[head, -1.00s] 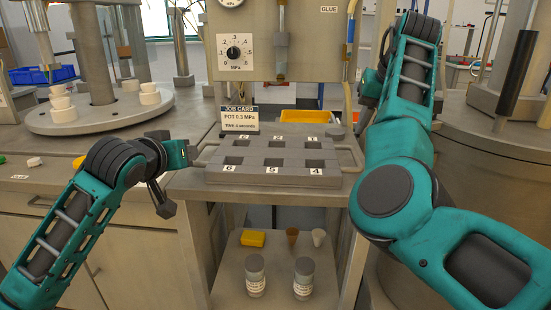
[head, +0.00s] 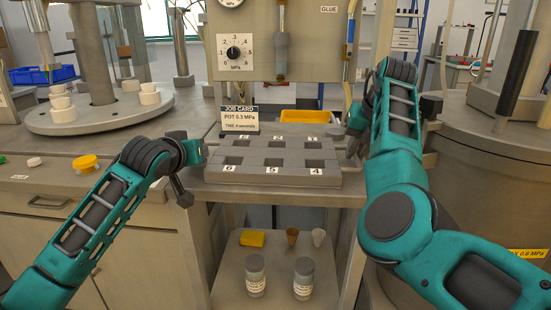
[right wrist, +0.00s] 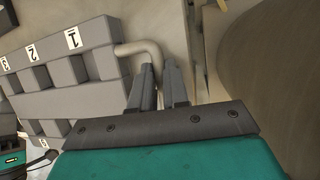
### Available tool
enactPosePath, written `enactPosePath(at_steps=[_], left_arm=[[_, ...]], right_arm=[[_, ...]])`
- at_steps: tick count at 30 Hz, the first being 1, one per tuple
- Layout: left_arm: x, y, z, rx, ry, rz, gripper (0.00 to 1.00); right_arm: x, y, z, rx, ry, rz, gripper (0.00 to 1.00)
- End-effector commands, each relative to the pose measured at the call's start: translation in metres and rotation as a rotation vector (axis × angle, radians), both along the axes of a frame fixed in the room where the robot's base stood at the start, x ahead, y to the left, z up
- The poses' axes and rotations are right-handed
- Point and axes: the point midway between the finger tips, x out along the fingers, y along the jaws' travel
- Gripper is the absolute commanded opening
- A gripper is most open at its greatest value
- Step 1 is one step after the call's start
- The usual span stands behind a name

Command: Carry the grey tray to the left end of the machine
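The grey tray (head: 270,180) is a blocky rack with numbered square pockets and a bar handle at each end, on the grey bench below the job card. It also shows in the right wrist view (right wrist: 75,97). My right gripper (head: 352,145) is at the tray's right handle. In the right wrist view, its two fingers (right wrist: 159,80) stand close on either side of the handle (right wrist: 148,48); whether they press on it is unclear. My left gripper (head: 196,152) is by the left handle, its fingers too small and covered to read.
A machine panel with a pressure dial (head: 236,53) and the job card (head: 240,119) stand behind the tray. A round platform (head: 95,120) with white cups is at left, a big drum (head: 490,180) at right. Two jars (head: 303,280) stand on the shelf below.

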Motion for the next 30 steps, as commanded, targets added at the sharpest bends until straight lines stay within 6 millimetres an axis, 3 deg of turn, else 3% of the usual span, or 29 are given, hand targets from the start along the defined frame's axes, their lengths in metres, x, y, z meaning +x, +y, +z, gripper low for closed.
enactPosePath(at_steps=[6, 20, 30], left_arm=[[0.000, 0.000, 0.000, 0.000, 0.000, 0.000, 0.00], [0.000, 0.000, 0.000, 0.000, 0.000, 0.000, 0.00], [0.000, 0.000, 0.011, -0.001, -0.003, 0.000, 0.00]], right_arm=[[0.000, 0.000, 0.000, 0.000, 0.000, 0.000, 0.00], [0.000, 0.000, 0.001, 0.001, 0.000, 0.000, 0.00], [0.000, 0.000, 0.011, 0.001, -0.003, 0.000, 0.00]])
